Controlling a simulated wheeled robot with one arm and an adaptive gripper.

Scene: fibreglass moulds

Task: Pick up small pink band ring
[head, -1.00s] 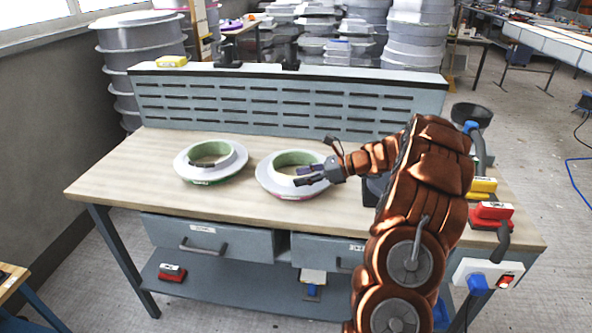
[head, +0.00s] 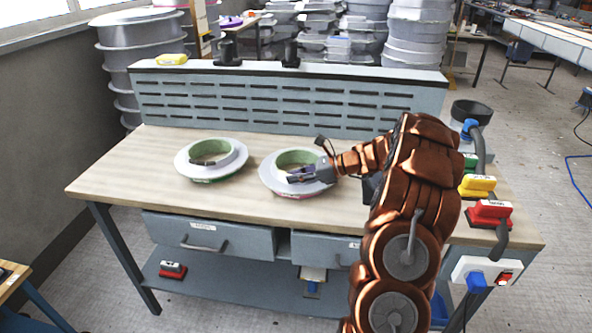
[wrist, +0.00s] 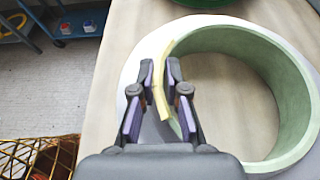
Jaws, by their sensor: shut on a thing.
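The pink-band ring (head: 273,184) is a white flanged mould with a pale green inner wall and a thin pink strip low on its front side. It lies on the workbench (head: 130,178), near its middle. In the wrist view its green collar (wrist: 288,85) fills the right side. My gripper (head: 292,177) is at the ring's front right side. In the wrist view my gripper (wrist: 160,75) has one finger on each side of the collar wall and is shut on it. The fingers hide part of the rim.
A similar ring with a green band (head: 183,168) sits to the left, apart from the held one. A slotted back panel (head: 290,103) stands behind. The left bench top is clear.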

